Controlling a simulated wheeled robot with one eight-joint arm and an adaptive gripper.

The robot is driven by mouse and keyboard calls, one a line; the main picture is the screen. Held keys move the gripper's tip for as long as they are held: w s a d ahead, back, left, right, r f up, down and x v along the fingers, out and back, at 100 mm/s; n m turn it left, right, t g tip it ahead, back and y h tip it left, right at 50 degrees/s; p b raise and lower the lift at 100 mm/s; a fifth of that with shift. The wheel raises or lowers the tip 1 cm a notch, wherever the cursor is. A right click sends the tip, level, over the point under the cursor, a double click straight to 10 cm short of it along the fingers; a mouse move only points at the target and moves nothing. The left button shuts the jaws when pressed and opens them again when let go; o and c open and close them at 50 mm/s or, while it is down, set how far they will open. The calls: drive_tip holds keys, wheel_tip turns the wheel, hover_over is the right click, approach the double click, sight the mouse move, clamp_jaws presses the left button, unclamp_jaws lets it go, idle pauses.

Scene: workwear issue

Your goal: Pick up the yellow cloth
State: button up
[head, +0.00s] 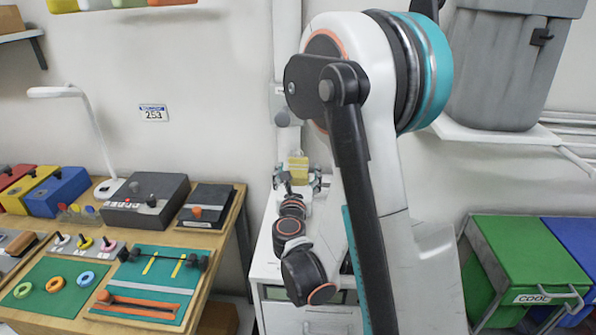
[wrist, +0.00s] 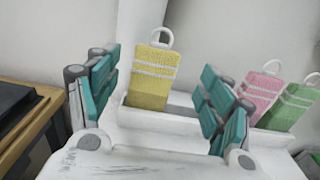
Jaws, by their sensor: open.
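The yellow cloth (wrist: 152,80) has white stripes and a white ring at its top. In the wrist view it stands upright in a white holder (wrist: 180,118), between and beyond the open fingers of my gripper (wrist: 158,92). I see no contact between fingers and cloth, though the exact gap is hard to judge. In the head view the yellow cloth (head: 298,168) is small, and my gripper (head: 297,185) is in front of it, partly hidden by my arm.
A pink cloth (wrist: 262,95) and a green cloth (wrist: 290,105) stand to the right of the yellow one. A wooden table edge (wrist: 35,125) is at the left. In the head view a workbench (head: 215,250) with tools is left, and a green bin (head: 525,260) right.

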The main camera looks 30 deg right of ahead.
sight(298, 163)
drive_tip(key=shift+x, duration=0.85)
drive_tip(key=x, duration=0.5)
drive_tip(key=shift+w+a, duration=0.1)
drive_tip(key=shift+a, duration=0.05)
drive_tip(key=shift+r, duration=0.1)
drive_tip(key=c, duration=1)
